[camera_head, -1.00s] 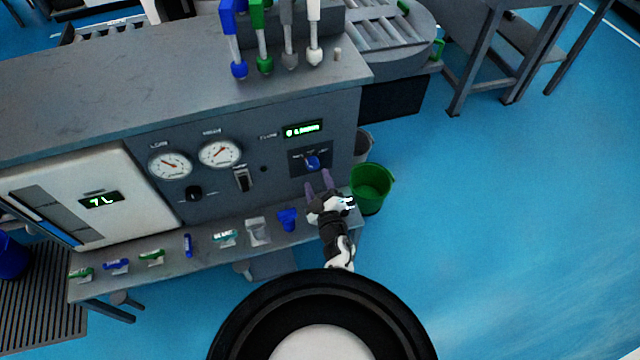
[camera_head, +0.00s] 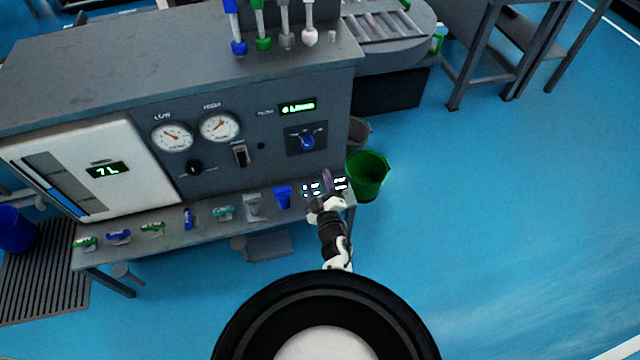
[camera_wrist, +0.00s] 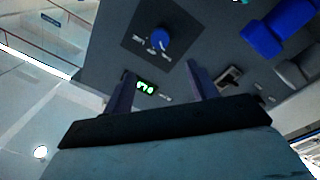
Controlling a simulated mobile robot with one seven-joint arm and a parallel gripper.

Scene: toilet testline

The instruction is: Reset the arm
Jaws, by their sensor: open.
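My gripper (camera_head: 322,184) is in front of the right end of the grey test panel, over the narrow shelf, with its two purple fingers apart and nothing between them. In the wrist view my gripper (camera_wrist: 160,84) shows both fingers spread, with the panel beyond. The blue knob (camera_head: 307,142) sits on its dark plate above and left of the fingers, apart from them. The knob also shows in the wrist view (camera_wrist: 160,38), past the fingertips. The green flow display (camera_head: 298,108) is above the knob.
The shelf (camera_head: 165,246) holds several small green, blue and grey parts, with a blue one (camera_head: 283,196) left of my gripper. A green bucket (camera_head: 367,176) stands close on the right. Two gauges (camera_head: 220,127) and a switch (camera_head: 240,154) are on the panel. Blue floor (camera_head: 500,220) is free at right.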

